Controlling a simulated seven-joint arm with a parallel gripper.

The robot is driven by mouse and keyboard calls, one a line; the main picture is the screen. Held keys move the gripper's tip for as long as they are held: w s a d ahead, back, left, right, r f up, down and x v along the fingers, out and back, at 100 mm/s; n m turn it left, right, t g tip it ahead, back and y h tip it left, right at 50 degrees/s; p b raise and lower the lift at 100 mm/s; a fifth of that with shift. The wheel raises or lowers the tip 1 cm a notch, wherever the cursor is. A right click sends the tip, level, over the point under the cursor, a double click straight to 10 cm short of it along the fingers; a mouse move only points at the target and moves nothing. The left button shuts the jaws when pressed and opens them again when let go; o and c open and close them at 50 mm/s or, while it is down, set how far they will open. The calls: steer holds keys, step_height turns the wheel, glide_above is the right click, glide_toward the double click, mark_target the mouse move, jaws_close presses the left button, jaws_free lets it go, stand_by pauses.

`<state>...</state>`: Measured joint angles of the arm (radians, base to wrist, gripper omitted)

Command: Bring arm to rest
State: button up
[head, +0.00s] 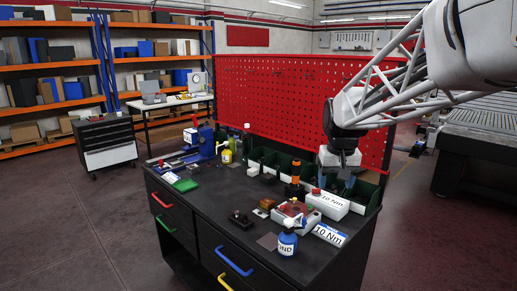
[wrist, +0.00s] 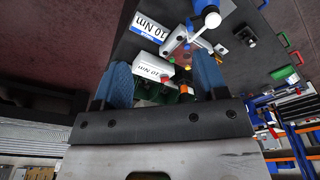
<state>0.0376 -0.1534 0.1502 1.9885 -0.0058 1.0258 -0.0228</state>
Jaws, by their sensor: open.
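My gripper (head: 337,183) hangs at the end of my arm over the right rear part of the dark workbench (head: 212,217), pointing down. In the wrist view its two blue ribbed fingers (wrist: 164,76) are spread apart with nothing held between them. I cannot tell the exact height of the fingertips above the bench and the bins.
A red perforated panel (head: 290,97) stands behind the bench. Green bins (head: 270,158) line its rear edge. The bench's front left is mostly clear.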

steer(key=s+f, duration=0.2)
steer(key=s, duration=0.8)
steer(key=s+a+f, duration=0.1)
steer(key=s+f, duration=0.2)
steer(key=s, duration=0.8)
steer(key=s+a+f+t, duration=0.1)
steer(key=s+f, duration=0.1)
steer(key=s, duration=0.8)
steer(key=shift+s+f, duration=0.25)
